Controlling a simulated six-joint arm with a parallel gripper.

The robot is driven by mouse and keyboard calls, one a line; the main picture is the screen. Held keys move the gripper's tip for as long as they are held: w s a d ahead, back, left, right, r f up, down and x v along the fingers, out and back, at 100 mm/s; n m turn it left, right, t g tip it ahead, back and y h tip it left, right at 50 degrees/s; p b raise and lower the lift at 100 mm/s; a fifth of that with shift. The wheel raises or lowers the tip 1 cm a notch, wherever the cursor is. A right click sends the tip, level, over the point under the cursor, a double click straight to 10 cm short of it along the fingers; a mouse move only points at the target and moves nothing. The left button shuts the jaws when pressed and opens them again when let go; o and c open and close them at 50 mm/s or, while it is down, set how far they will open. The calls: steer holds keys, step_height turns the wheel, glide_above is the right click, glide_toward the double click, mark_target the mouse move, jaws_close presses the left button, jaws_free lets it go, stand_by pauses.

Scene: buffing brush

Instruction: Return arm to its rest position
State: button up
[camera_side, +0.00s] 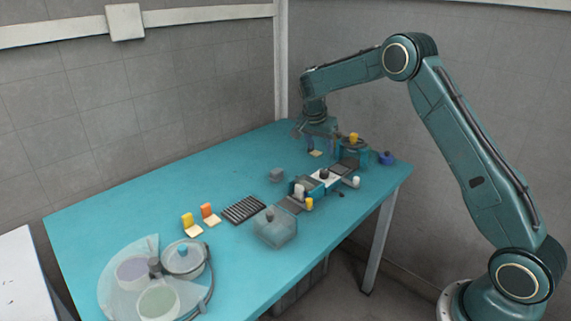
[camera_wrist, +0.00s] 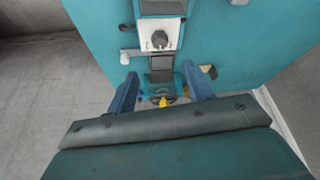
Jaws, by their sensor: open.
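My gripper (camera_side: 320,146) hangs over the far end of the teal table, with the arm stretched out above it. In the wrist view, the two blue fingers of my gripper (camera_wrist: 160,75) are spread apart, with nothing held between them. A machine (camera_side: 350,150) with a yellow top piece (camera_side: 354,137) stands close to the right of my gripper in the side view. The yellow piece also shows low between the fingers in the wrist view (camera_wrist: 167,101). Whether the gripper touches anything below cannot be told.
A clear box (camera_side: 275,227), a black ribbed rack (camera_side: 243,210), yellow and orange holders (camera_side: 188,220) and a round clear-covered station (camera_side: 130,272) stand nearer. The left-back tabletop is clear.

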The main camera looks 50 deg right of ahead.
steer(key=shift+a+r, duration=0.2)
steer(key=shift+r, duration=0.2)
steer(key=shift+r, duration=0.1)
steer(key=s+a+r+n+t+y, duration=0.1)
steer(key=s+a+r+n, duration=0.2)
steer(key=s+a+r, duration=0.4)
steer(key=s+a+r+n+t+y, duration=0.15)
steer(key=s+a+r+n, duration=0.25)
steer(key=s+r, duration=0.45)
steer(key=s+a+n+t+y, duration=0.1)
steer(key=s+a+n, duration=0.3)
steer(key=s, duration=0.7)
steer(key=s+a+f+n+t+y, duration=0.1)
steer(key=s+a+n, duration=0.3)
steer(key=s, duration=0.7)
steer(key=shift+a, duration=0.85)
